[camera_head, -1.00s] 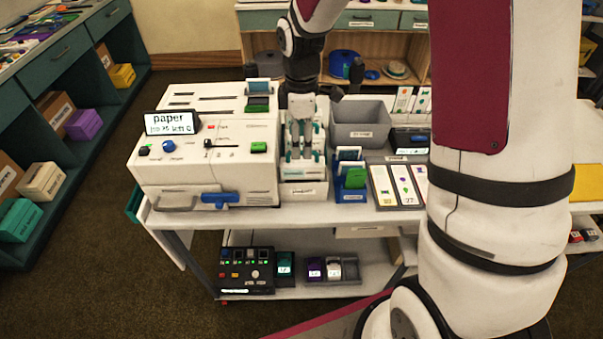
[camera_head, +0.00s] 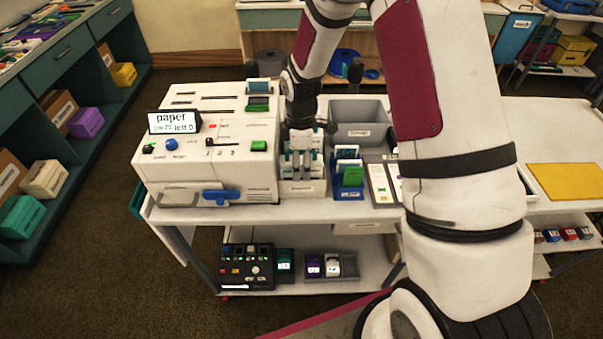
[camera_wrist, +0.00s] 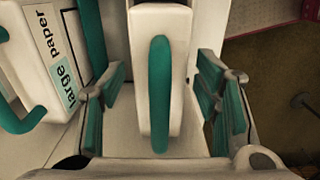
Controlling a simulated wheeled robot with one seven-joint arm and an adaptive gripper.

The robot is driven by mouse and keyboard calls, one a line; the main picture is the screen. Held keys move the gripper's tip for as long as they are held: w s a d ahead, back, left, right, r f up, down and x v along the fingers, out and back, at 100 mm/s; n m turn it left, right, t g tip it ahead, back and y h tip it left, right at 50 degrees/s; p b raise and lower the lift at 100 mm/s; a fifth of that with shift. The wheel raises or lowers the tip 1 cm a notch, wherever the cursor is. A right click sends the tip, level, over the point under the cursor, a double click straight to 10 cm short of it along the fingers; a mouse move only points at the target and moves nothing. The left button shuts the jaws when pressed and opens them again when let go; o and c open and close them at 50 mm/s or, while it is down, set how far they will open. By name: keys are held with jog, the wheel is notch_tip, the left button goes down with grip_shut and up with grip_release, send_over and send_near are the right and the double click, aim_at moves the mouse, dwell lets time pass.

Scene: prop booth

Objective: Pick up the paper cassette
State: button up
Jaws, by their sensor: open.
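A white cassette with a teal grip strip (camera_wrist: 160,95) stands between my gripper's fingers in the wrist view. Its label does not show, so I cannot tell its kind. My gripper (camera_wrist: 163,88) is open, with one teal-padded finger on each side and a gap to the cassette on both sides. In the head view my gripper (camera_head: 301,146) is down at the white cassette rack (camera_head: 303,189), partly hiding the cassettes. Another white cassette (camera_wrist: 22,90) with a teal handle lies to the left in the wrist view, next to a label reading "large paper" (camera_wrist: 55,55).
The white printer-like machine (camera_head: 207,150) with a "paper" display (camera_head: 174,122) stands close on the left. A blue holder with green and white cards (camera_head: 348,180) and a grey bin (camera_head: 358,126) are close on the right. A yellow mat (camera_head: 568,181) lies far right.

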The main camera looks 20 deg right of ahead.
grip_shut()
notch_tip(320, 180, up, 28)
jog(key=b, duration=0.2)
jog(key=shift+b, duration=0.4)
dwell(0.4)
